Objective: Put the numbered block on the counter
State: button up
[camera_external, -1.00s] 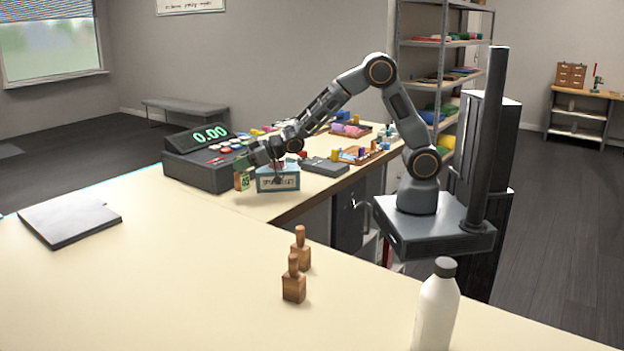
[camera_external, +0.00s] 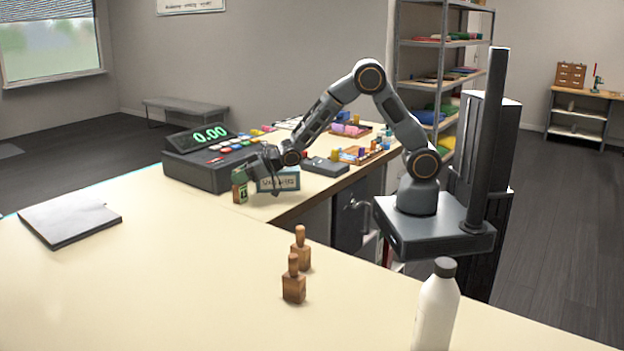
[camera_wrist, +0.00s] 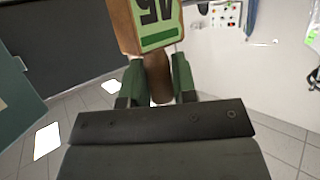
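The numbered block (camera_external: 240,189) is a small wooden block with a green and pale number label. It is low over the counter (camera_external: 160,230) near the cash register; I cannot tell whether it touches the surface. In the wrist view the block (camera_wrist: 150,28) shows at the top, its number upside down, with a brown round handle toward me. My gripper (camera_wrist: 160,72) has its green fingers on both sides of that handle and is shut on it. In the external view my gripper (camera_external: 252,174) is small and partly blends with the things behind it.
The cash register (camera_external: 210,160) stands just behind and left of the block. A small blue-framed sign (camera_external: 285,182) is close to the right. Two wooden stamps (camera_external: 294,283), a white bottle (camera_external: 437,310) and a grey folder (camera_external: 68,220) stand or lie on the counter, with bare room between.

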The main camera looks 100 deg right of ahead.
jog(key=o, duration=0.4)
jog(key=shift+s+r, duration=0.15)
jog(key=shift+r, duration=0.15)
jog(key=s+a+r+g, duration=0.2)
jog(key=s+g, duration=0.1)
jog(key=s, duration=0.8)
jog(key=s+a+r+g, duration=0.3)
jog(key=s, duration=0.8)
jog(key=s+a+r+g+b, duration=0.1)
jog(key=s+a+r+g, duration=0.2)
jog(key=s, duration=0.7)
jog(key=shift+s+r, duration=0.15)
jog(key=shift+s, duration=0.25)
